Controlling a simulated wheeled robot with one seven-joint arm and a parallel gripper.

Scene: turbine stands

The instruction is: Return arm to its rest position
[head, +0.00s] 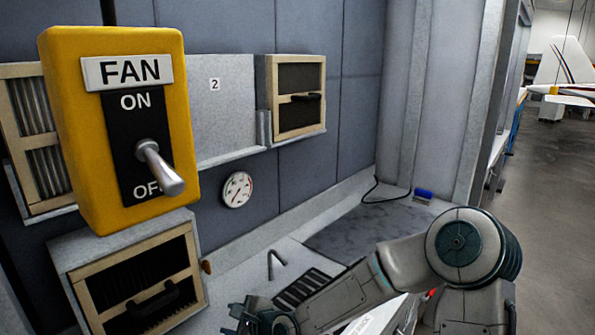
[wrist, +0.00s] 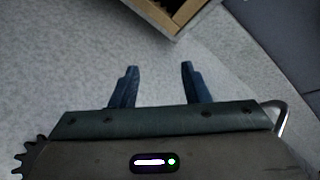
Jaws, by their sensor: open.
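My arm reaches in from the lower right of the head view, bent at a large round joint. My gripper (wrist: 158,84) shows in the wrist view with its two dark fingers apart and nothing between them. It is over a pale grey speckled surface (wrist: 50,90). In the head view my gripper is low near the bottom edge, partly cut off, to the right of a wood-framed filter box (head: 135,280). A yellow fan switch box (head: 75,120) hangs at the left, with its metal lever (head: 160,168) angled down toward OFF. My gripper is apart from it.
More framed filters stand on the back wall (head: 298,95) and at far left (head: 30,130). A round gauge (head: 237,189) is on the wall. A bent rod (head: 275,263) and a blue item (head: 423,194) are on the bench. Open floor (head: 550,200) lies at right.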

